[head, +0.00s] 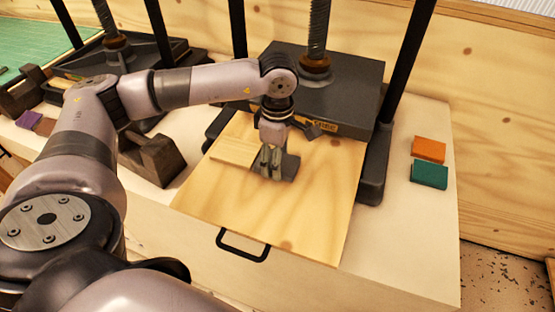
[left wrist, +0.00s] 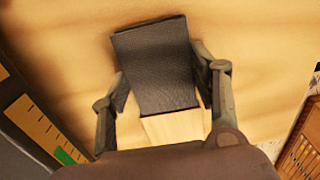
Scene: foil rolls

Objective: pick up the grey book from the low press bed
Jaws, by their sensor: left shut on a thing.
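The grey book (head: 291,168) is at the low press bed (head: 310,215), a pale wooden board with a black handle at its front. In the left wrist view the book (left wrist: 155,65) is dark and textured, between my two fingers. My left gripper (head: 270,165) points down and is shut on the book, hiding part of it in the head view. I cannot tell whether the book touches the bed. A pale wooden block (head: 234,151) lies on the bed just left of the gripper; a pale wooden piece (left wrist: 173,126) shows below the book in the wrist view.
The press's dark platen (head: 345,85) and screw (head: 319,35) stand close behind the gripper, between black posts (head: 405,75). An orange book (head: 428,149) and a green book (head: 429,174) lie to the right. A dark brown block (head: 150,158) stands left of the bed.

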